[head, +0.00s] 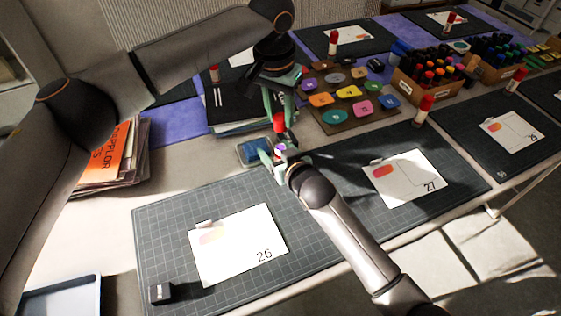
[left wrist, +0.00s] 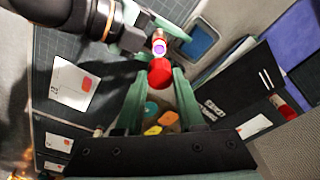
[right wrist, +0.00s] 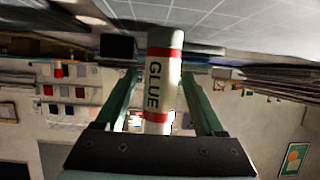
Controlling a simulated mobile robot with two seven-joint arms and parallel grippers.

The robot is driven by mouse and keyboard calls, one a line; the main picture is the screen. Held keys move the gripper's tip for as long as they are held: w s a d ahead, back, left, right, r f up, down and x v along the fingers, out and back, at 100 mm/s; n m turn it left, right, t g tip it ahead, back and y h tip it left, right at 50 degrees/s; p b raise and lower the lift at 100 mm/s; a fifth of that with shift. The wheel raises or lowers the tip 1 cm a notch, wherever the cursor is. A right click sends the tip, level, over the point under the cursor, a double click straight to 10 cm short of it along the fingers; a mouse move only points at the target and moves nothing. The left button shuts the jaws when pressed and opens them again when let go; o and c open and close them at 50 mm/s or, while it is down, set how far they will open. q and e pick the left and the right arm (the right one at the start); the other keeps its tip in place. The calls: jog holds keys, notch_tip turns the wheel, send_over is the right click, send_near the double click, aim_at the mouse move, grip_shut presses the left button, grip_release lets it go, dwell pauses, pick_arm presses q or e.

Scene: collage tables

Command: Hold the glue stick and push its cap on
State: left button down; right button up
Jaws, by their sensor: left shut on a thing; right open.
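My left gripper (head: 280,120) comes down from above, shut on the red cap (head: 279,123). In the left wrist view the cap (left wrist: 160,73) sits between its fingertips. Just below it in the head view is the glue stick (head: 280,149), with its purple glue end bare and facing the cap. The cap and stick look apart. My right gripper (head: 273,158) is open, with the stick between its fingers. The right wrist view shows the white stick (right wrist: 160,85) with GLUE lettering and red bands. What supports the stick is hidden.
A blue tray (head: 254,152) lies just behind the grippers. Dark mats with cards 26 (head: 238,245) and 27 (head: 408,178) lie in front and right. Black folders (head: 230,105), a paint board (head: 352,108), a marker box (head: 430,85) and another capped glue stick (head: 423,110) stand around.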

grip_shut()
dwell(0.4)
dwell(0.9)
